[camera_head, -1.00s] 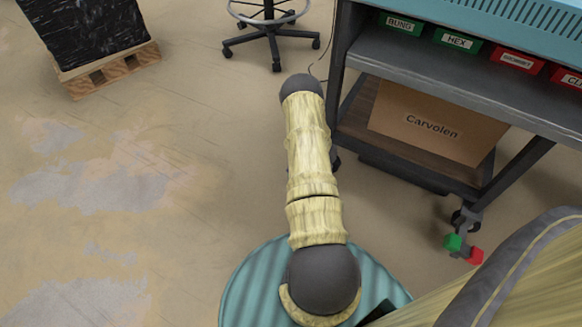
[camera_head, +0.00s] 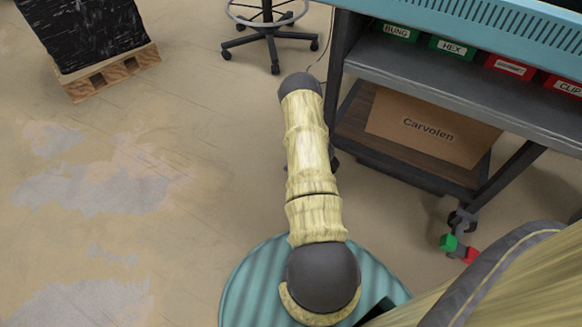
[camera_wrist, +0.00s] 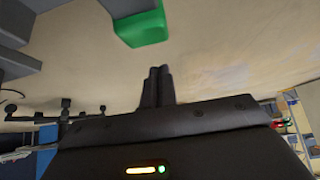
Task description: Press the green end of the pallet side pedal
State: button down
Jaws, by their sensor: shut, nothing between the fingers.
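The pedal sits at the caster at the foot of the cart's near leg in the head view. Its green end (camera_head: 447,243) is on the left and its red end (camera_head: 470,256) on the right. In the wrist view the green end (camera_wrist: 143,28) is a large green block at the top, beyond my fingertips and a little left of them. My gripper (camera_wrist: 158,72) is shut and empty, with a visible gap of floor between it and the green end. The head view does not show my gripper.
A dark cart (camera_head: 455,75) with labelled bins and a Carvolen carton (camera_head: 428,150) stands at the right. A wrapped load on a wooden pallet (camera_head: 110,75) is at the upper left. The floor at left is clear.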

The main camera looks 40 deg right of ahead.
jog(key=w+r+p+v, duration=0.1)
jog(key=p+v, duration=0.4)
jog(key=v, duration=0.6)
jog(key=shift+w+a+p, duration=0.2)
jog(key=shift+a+p, duration=0.1)
jog(key=shift+p, duration=0.05)
jog(key=shift+r, duration=0.15)
